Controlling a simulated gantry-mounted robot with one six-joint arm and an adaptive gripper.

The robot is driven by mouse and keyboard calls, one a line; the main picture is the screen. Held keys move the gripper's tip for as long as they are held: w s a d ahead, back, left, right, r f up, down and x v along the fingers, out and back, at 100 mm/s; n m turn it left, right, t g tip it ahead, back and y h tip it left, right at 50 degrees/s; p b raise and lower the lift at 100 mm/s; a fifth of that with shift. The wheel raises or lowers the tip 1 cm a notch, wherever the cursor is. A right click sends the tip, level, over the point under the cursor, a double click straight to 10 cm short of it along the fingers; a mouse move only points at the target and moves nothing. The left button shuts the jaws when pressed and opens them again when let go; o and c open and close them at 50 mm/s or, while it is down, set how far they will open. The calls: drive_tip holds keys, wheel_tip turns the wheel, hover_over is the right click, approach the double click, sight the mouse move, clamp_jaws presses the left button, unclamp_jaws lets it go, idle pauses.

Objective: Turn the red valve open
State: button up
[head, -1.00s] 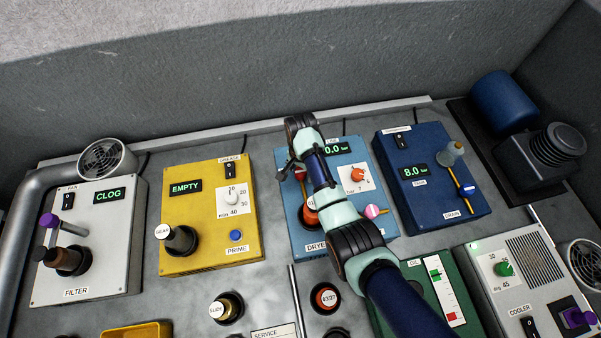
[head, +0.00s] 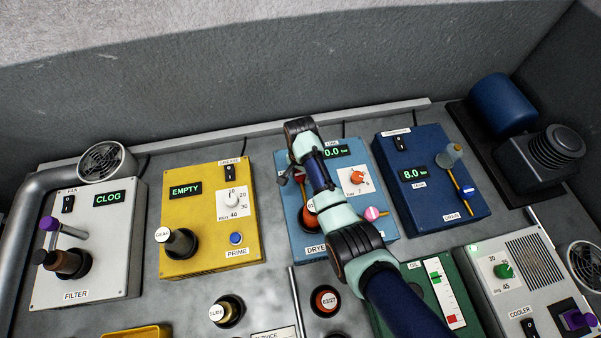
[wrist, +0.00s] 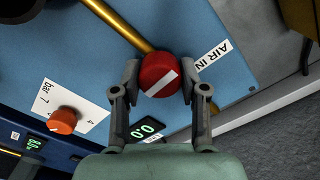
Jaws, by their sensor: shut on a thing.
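The red valve (wrist: 158,73) is a round knob with a white stripe across its top. In the head view my gripper (head: 288,175) is over the upper left of the dryer panel (head: 302,242), and my arm largely hides the valve. The display reads 0.0 bar.
An orange-red dial (head: 357,177) and a pink knob with a white stripe (head: 373,213) are on the same panel, right of my arm. A yellow panel (head: 205,262) stands to the left and a dark blue panel (head: 400,140) to the right.

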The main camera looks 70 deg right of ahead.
drive_tip(key=n+p, duration=0.2)
drive_tip(key=n, duration=0.1)
drive_tip(key=shift+r+n, duration=0.2)
drive_tip(key=shift+n, duration=0.1)
drive_tip(key=n+p, duration=0.2)
drive_tip(key=n, duration=0.3)
drive_tip(key=shift+f, duration=0.1)
drive_tip(key=n+p, duration=0.1)
drive_tip(key=n, duration=0.4)
drive_tip(key=shift+f+n+p, duration=0.1)
drive_tip(key=shift+n+p, duration=0.2)
drive_tip(key=shift+n, duration=1.6)
drive_tip(key=o, duration=1.1)
drive_tip(key=shift+o, duration=0.2)
